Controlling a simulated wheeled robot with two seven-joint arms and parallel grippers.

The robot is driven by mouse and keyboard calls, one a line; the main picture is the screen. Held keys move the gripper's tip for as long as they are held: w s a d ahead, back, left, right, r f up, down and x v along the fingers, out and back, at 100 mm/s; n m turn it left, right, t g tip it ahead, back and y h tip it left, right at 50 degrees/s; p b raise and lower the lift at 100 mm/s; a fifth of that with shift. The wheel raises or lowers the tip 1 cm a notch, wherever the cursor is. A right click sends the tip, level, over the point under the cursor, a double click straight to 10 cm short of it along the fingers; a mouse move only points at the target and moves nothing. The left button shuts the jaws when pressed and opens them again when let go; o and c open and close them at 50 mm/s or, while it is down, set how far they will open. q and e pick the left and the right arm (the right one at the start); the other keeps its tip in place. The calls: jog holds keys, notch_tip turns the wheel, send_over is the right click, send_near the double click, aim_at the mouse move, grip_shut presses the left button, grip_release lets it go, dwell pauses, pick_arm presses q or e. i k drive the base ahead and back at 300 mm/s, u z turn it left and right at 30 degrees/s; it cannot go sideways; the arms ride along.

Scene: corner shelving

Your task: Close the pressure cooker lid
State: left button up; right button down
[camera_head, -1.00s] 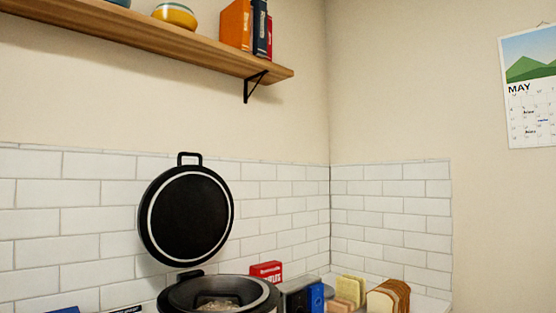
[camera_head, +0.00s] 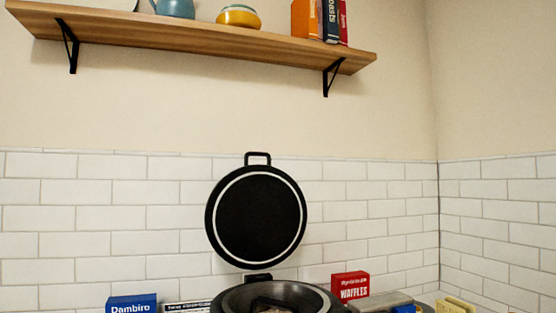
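The pressure cooker's round black lid (camera_head: 256,218) stands open and upright against the tiled wall, with a pale ring on its inner face and a loop handle at its top. A hinge joins it at the bottom to the pressure cooker (camera_head: 232,303), whose dark rim shows at the bottom edge of the head view. Something pale lies inside the pot, mostly cut off by the frame. Neither of my grippers is in view.
A wooden shelf (camera_head: 200,47) on black brackets runs above, holding a blue jug (camera_head: 175,9), a yellow bowl (camera_head: 238,18) and books. A blue box (camera_head: 131,304) stands left of the cooker, a red waffles box (camera_head: 350,287) right. Bread slices (camera_head: 455,305) lie further right.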

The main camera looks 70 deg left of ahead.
aim_at(256, 215)
jog(key=i, duration=0.65)
jog(key=u, duration=3)
